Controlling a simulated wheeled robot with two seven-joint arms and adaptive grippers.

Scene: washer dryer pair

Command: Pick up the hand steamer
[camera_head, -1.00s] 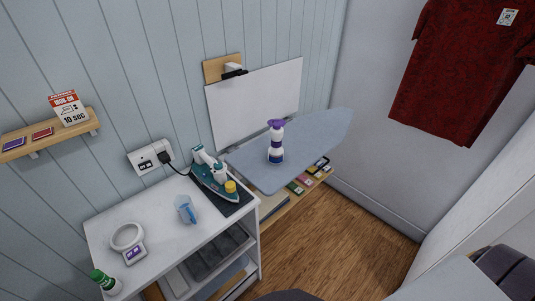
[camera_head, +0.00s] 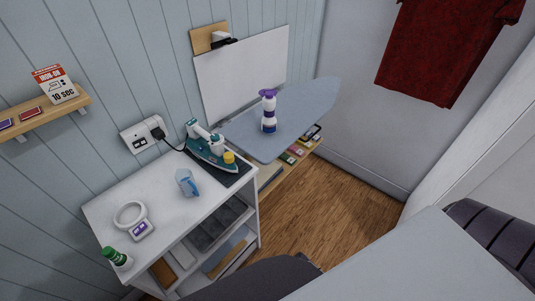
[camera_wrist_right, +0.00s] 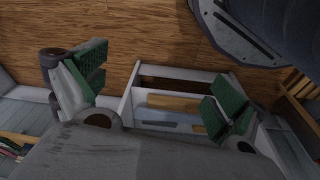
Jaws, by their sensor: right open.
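No object in view is clearly the hand steamer. A teal and white iron-like appliance (camera_head: 208,148) lies on a dark mat (camera_head: 232,178) on the white cabinet, its cord running to the wall socket. A white and purple bottle-shaped item (camera_head: 269,112) with a purple top stands upright on the ironing board (camera_head: 312,105); I cannot tell if it is a sprayer or a steamer. My right gripper (camera_wrist_right: 155,88) is open and empty in the right wrist view, its green-padded fingers apart above the floor and facing a shelf unit. My left gripper is not in view.
The white cabinet (camera_head: 115,195) also holds a blue measuring cup (camera_head: 187,183), a white ring-shaped item (camera_head: 130,214) and a green-capped bottle (camera_head: 117,258). A wall shelf (camera_head: 50,108) is at left. A red shirt (camera_head: 440,50) hangs at right. Wooden floor (camera_head: 335,205) is clear beyond the cabinet.

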